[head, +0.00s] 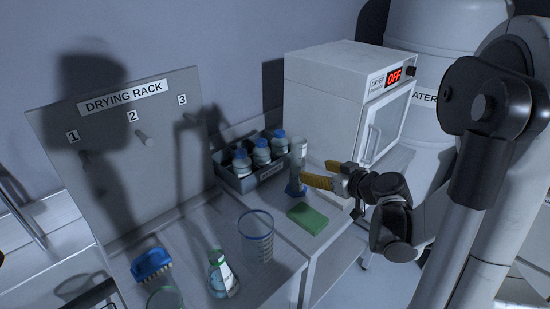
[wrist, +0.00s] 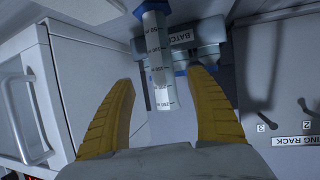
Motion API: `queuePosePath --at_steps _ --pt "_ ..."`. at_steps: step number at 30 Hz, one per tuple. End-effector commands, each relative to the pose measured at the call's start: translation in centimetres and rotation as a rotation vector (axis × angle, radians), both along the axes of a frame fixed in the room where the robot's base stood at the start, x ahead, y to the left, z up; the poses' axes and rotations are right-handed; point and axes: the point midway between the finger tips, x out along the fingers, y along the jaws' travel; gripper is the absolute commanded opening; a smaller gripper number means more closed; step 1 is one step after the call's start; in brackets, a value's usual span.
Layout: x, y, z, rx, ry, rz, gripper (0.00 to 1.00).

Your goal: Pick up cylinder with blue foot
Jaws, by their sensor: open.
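The graduated cylinder with the blue foot (head: 298,160) stands upright on the bench, in front of a bottle crate. In the wrist view the clear cylinder (wrist: 155,45) appears upside down, its blue foot at the top edge and its upper end between my yellow fingers. My gripper (head: 304,175) reaches in from the right, level and close beside the cylinder. In the wrist view my gripper (wrist: 162,75) is open, with a gap visible on each side of the cylinder. I cannot tell how deep the cylinder sits between the fingertips.
A crate (head: 255,179) of blue-capped bottles stands behind left. A green sponge (head: 308,218) lies in front. A beaker (head: 257,240), a flask (head: 221,275) and a blue brush (head: 151,263) stand left, below the drying rack (head: 160,175). A white oven (head: 335,95) is behind.

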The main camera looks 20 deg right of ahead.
Motion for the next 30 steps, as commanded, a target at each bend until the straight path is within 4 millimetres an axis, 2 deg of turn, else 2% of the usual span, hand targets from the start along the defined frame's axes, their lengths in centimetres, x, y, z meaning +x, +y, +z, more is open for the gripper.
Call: queuePosePath --at_steps 9,14,21,24,30 --pt "4.4 0.6 -2.0 -0.001 0.001 0.004 0.66" --pt "5.5 0.9 -2.3 0.0 0.001 0.002 0.66" --pt "9.0 1.5 -3.5 0.0 0.001 0.004 0.66" --pt "9.7 1.5 -3.6 0.001 0.001 0.002 0.66" --pt "9.7 1.5 -3.5 0.0 0.001 0.001 0.64"
